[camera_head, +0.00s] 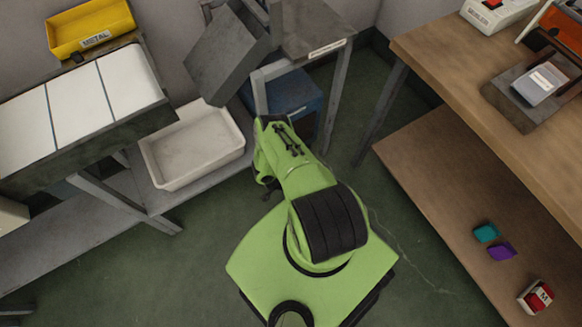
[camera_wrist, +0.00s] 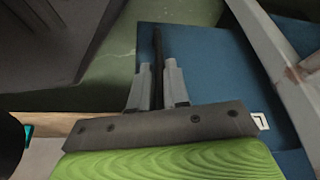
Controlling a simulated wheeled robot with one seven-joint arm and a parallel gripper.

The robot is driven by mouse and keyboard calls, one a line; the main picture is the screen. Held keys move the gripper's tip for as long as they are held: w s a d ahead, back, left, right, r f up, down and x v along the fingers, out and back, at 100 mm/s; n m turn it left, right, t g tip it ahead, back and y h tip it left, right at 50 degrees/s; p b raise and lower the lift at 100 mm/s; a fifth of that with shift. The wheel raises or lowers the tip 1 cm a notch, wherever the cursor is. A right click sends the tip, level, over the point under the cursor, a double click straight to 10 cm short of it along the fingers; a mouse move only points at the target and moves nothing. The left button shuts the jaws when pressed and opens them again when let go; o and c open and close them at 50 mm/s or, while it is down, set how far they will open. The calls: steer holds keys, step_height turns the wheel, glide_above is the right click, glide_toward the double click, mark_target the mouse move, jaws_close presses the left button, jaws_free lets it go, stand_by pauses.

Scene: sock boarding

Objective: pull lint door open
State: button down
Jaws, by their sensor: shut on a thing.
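A blue box-like unit (camera_head: 293,92) stands low under the grey machine in the head view. Its blue face (camera_wrist: 208,62), apparently the lint door, fills the middle of the wrist view and bears a small white label (camera_wrist: 260,121). A thin dark bar (camera_wrist: 157,45), seemingly its handle, runs along the blue face. My gripper (camera_wrist: 156,70) is shut on this bar, with one grey finger on each side. In the head view my green arm hides the gripper and part of the blue unit. I cannot tell how far the door stands open.
A grey frame leg (camera_wrist: 275,50) rises close to the right of the gripper in the wrist view. A white bin (camera_head: 194,146) sits on a low shelf at left. A wooden bench (camera_head: 450,70) with a lower shelf (camera_head: 440,190) stands at right. Green floor (camera_head: 400,235) lies between.

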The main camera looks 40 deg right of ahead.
steer(key=shift+w+a, duration=0.35)
steer(key=shift+w, duration=0.25)
steer(key=c, duration=1.2)
jaws_free()
steer(key=shift+s, duration=0.1)
steer(key=p+v, duration=0.7)
steer(key=v, duration=0.8)
steer(key=shift+r+p, duration=0.35)
steer(key=shift+p, duration=0.05)
